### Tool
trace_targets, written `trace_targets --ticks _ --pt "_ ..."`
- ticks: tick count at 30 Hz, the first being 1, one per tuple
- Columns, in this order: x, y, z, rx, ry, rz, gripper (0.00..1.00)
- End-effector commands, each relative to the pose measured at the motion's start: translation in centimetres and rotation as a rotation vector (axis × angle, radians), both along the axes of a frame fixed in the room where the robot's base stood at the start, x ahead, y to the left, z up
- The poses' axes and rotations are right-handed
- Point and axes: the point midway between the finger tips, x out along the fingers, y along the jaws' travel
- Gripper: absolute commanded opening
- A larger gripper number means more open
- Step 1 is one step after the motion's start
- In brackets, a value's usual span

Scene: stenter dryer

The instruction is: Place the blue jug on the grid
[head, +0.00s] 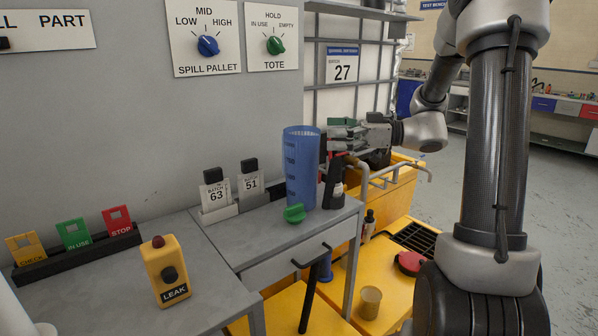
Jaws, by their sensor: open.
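The blue jug (302,168), tall and translucent with measuring marks, stands upright on the right part of the grey bench (275,235). My gripper (335,137) is just right of the jug's upper part, pointing left, with its jaws open. The jug partly hides the fingertips, and I cannot tell whether they touch it. A black grid (420,238) is set in the yellow spill pallet (345,318), low to the right of the bench.
A dark bottle (333,188) stands close right of the jug, below my gripper. A green knob-like piece (294,213) lies in front. Batch cards (215,195) stand left. A yellow cup (370,302), red round item (410,262) and small bottle (368,226) are on the pallet.

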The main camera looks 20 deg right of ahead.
Motion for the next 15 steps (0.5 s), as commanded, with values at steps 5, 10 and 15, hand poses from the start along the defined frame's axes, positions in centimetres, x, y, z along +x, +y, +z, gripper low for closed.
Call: trace_targets --ticks 5,10,15 --pt "1.2 0.7 0.2 0.012 -0.049 -0.015 1.00" --pt "1.8 2.7 0.1 0.012 -0.047 -0.014 1.00" --pt "2.5 5.4 -0.3 0.011 -0.046 -0.013 1.00"
